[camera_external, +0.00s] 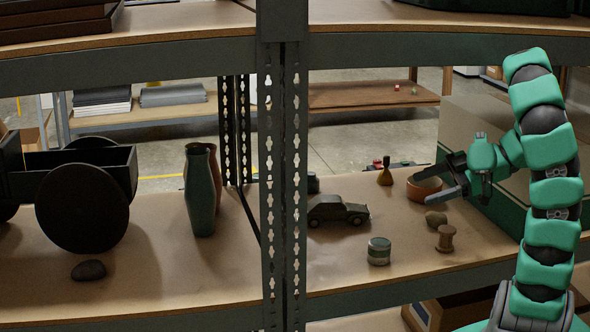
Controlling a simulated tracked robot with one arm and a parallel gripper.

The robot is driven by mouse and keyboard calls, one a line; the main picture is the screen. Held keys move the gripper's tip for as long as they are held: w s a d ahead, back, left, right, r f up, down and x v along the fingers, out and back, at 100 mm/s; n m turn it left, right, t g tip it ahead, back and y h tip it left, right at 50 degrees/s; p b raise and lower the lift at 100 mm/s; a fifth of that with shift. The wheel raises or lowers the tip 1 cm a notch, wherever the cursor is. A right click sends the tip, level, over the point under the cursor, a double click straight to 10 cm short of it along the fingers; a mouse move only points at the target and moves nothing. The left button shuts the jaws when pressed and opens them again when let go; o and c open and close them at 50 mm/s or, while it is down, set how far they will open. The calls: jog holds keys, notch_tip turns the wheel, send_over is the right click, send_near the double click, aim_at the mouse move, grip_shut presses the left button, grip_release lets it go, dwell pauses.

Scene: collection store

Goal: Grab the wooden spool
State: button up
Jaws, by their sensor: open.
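The wooden spool (446,238) stands upright on the right-hand shelf, near its front edge. It is small and brown, with wider ends and a narrow middle. My gripper (438,184) is open and empty, above and behind the spool in the picture, with its fingers pointing left. The fingers overlap an orange-brown bowl (417,190) in the view; I cannot tell whether they touch it. Nothing covers the spool.
A tan stone (436,218) lies just behind the spool. A green-banded tin (379,251), a toy car (336,210) and a small brown cone-shaped thing (385,177) stand to the left. A metal post (282,150) divides the shelf. A large box (470,135) stands behind my arm.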

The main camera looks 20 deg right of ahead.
jog(key=d+f+m, duration=0.2)
jog(key=d+f, duration=0.1)
jog(key=d, duration=0.1)
jog(key=m+t+h+b, duration=0.1)
jog(key=m+t+h, duration=0.1)
jog(key=m+t, duration=0.25)
send_near(455, 230)
jog(key=shift+g, duration=0.25)
jog(key=x, duration=0.4)
jog(key=shift+w+a+r, duration=0.25)
jog(key=shift+w+a, duration=0.05)
jog(key=shift+f+b+x, duration=0.15)
jog(key=shift+b+x, duration=0.75)
jog(key=shift+x, duration=0.5)
jog(key=shift+f+b+x, duration=0.1)
jog(key=shift+b+x, duration=0.8)
jog(key=shift+x, duration=0.55)
jog(key=shift+w+a+f, duration=0.2)
jog(key=shift+w+a, duration=0.3)
jog(key=shift+a, duration=0.05)
jog(key=c, duration=1.1)
